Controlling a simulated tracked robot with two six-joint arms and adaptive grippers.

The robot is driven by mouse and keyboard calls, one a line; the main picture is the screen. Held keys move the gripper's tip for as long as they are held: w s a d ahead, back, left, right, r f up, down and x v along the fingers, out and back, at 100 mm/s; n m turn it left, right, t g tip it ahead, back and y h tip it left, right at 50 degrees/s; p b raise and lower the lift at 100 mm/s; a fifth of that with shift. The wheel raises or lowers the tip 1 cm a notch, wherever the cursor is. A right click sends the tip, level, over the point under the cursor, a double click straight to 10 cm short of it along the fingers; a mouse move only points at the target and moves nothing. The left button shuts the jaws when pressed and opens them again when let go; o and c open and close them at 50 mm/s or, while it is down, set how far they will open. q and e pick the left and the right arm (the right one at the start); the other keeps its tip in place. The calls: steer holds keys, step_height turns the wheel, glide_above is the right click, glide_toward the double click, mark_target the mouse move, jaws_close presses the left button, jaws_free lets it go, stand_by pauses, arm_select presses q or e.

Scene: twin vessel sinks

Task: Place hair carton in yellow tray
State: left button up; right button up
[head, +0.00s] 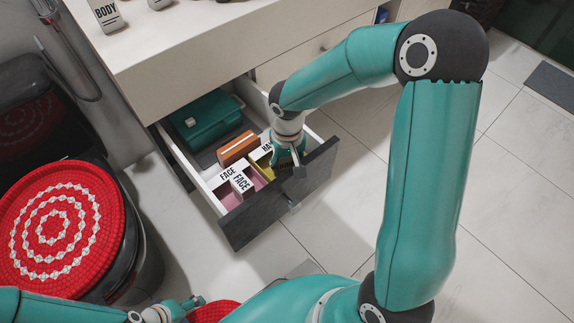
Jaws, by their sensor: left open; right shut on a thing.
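The hair carton (266,147) is in the open drawer, with only the start of its label showing. My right gripper (288,160) is shut on it from above and hides much of it. The yellow tray (262,164) lies in the drawer right at the carton, partly covered by the gripper. I cannot tell whether the carton touches the tray's floor. My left gripper (194,302) is open and empty, low at the bottom left of the head view, far from the drawer.
An orange-brown box (238,148) and a teal case (205,122) lie further back. The dark drawer front (260,208) and the white counter (190,40) bound the space.

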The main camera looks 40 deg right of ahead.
steer(key=o, duration=1.3)
steer(key=shift+r, duration=0.55)
step_height(320, 180, up, 11)
steer(key=p, duration=0.4)
